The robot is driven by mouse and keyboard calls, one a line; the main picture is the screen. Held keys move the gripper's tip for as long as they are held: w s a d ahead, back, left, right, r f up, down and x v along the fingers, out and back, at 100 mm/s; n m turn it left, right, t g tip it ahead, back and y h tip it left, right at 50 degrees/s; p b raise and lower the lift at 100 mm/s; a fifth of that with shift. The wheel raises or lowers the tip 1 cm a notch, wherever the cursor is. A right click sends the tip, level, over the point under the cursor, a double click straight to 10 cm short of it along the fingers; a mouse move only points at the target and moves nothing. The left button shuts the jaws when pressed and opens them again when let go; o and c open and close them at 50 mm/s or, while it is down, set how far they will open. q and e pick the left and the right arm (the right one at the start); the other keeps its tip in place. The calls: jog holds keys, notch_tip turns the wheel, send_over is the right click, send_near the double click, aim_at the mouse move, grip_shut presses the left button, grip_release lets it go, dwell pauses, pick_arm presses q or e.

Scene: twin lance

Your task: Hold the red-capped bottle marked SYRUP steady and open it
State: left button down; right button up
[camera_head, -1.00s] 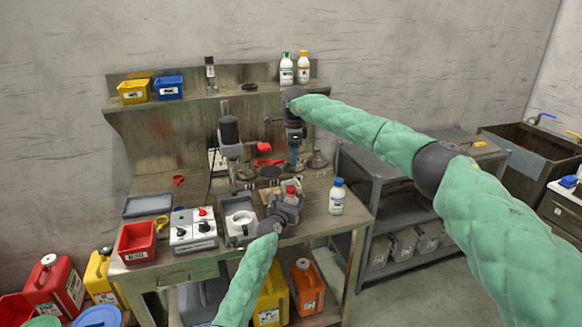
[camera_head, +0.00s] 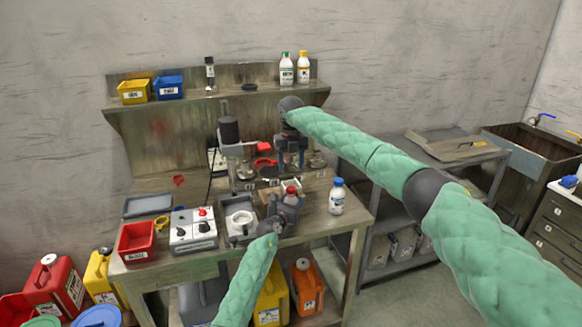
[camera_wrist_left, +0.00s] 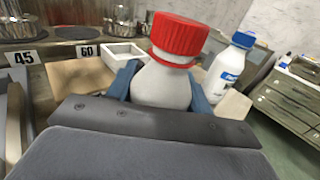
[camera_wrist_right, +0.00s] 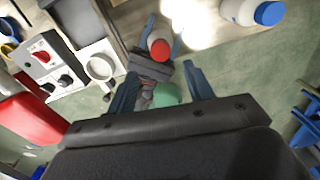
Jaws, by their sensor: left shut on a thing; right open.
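The red-capped bottle (camera_wrist_left: 162,85) stands upright on the bench with its red cap (camera_wrist_left: 180,36) on. Its label is hidden, so I cannot read SYRUP on it. In the head view its cap (camera_head: 291,190) shows just above my left gripper (camera_head: 284,205). My left gripper is shut on the bottle's body, one blue finger on each side, below the cap. My right gripper (camera_head: 291,158) is open and empty, pointing down behind and above the bottle. In the right wrist view the cap (camera_wrist_right: 160,49) lies beyond the open fingertips, apart from them.
A blue-capped white bottle (camera_head: 337,197) stands to the right. A switch box (camera_head: 193,230), a grey tray with a white ring (camera_head: 240,220) and a red bin (camera_head: 137,243) are to the left. A dark-headed apparatus (camera_head: 229,130) stands close behind, left of my right gripper.

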aim_at(291, 188)
jog(key=m, duration=0.1)
jog(key=f+m, duration=0.1)
jog(key=m, duration=0.1)
jog(key=shift+s+f, duration=0.1)
jog(key=shift+s, duration=0.05)
jog(key=shift+f, duration=3.95)
jog(key=c, duration=1)
jog(key=n, duration=0.5)
jog(key=shift+n, duration=0.4)
jog(key=shift+r, duration=0.45)
jog(key=shift+r, duration=0.7)
